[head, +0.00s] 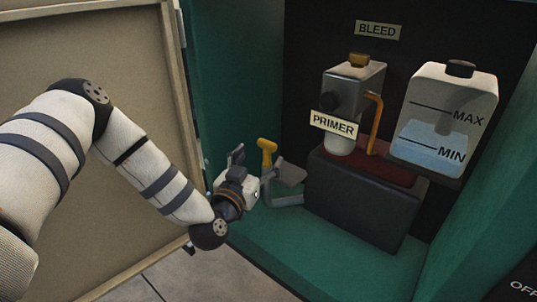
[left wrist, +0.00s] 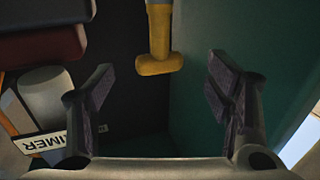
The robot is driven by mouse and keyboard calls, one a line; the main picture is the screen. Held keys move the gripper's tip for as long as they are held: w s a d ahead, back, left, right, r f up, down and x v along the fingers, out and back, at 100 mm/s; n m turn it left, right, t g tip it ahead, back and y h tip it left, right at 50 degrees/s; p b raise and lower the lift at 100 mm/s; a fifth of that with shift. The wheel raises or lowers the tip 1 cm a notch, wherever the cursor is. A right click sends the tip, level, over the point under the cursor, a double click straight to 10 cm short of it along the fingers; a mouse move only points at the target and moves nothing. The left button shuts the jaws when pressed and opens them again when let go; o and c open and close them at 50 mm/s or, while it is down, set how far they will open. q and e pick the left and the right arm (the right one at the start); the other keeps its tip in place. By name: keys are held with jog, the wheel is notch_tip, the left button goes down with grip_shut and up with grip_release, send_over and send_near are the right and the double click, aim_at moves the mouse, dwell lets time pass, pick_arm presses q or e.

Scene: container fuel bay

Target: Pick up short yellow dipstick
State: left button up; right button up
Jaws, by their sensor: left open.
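The short yellow dipstick (head: 267,152) has a T-shaped handle and stands by the left green wall of the bay in the head view. My left gripper (head: 264,168) is open and empty, close to the dipstick. In the left wrist view the handle lies between the two spread fingers (left wrist: 160,78) in the picture, near tip level, touching neither. My right gripper is not in view.
A grey primer unit (head: 353,82) with an orange pipe (head: 375,120) stands on a dark block (head: 350,200) with a red top. A clear tank (head: 447,105) with blue liquid is at its right. An open panel door (head: 90,60) is at left. The green floor (head: 300,250) in front is clear.

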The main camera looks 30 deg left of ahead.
aim_at(265, 152)
pick_arm(q)
jog(key=x, duration=0.3)
jog(key=b+x, duration=0.1)
jog(key=x, duration=0.1)
jog(key=shift+w+f, duration=0.3)
jog(key=shift+f, duration=0.05)
jog(key=shift+w+a+r, duration=0.1)
jog(key=shift+w, duration=0.1)
jog(key=c, duration=1.2)
